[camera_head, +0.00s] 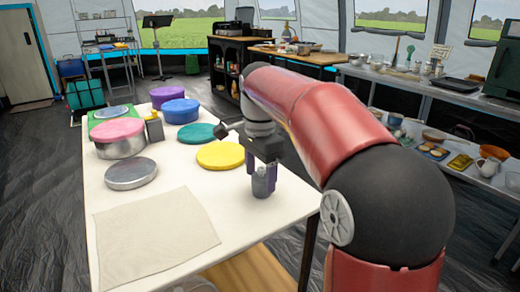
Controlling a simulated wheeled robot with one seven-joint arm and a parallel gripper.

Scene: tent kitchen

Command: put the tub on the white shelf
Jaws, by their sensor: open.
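My gripper (263,180) points down over the right side of the white table (185,232). Its purple fingers are open, one on each side of a small dark grey container (263,187) that appears to stand on the table. I cannot tell whether they touch it. Round tubs stand at the table's far end: a purple one (167,97), a blue one (181,111) and a silver one with a pink top (118,138). Which one is the tub is not clear. A pale shelf (472,178) carrying dishes runs along the right side.
A yellow disc (221,155), a teal disc (196,133) and a silver tin (131,174) lie on the table. A beige cloth (155,234) covers its near left. A grey upper counter (440,87) holds kitchenware. Dark floor lies left of the table.

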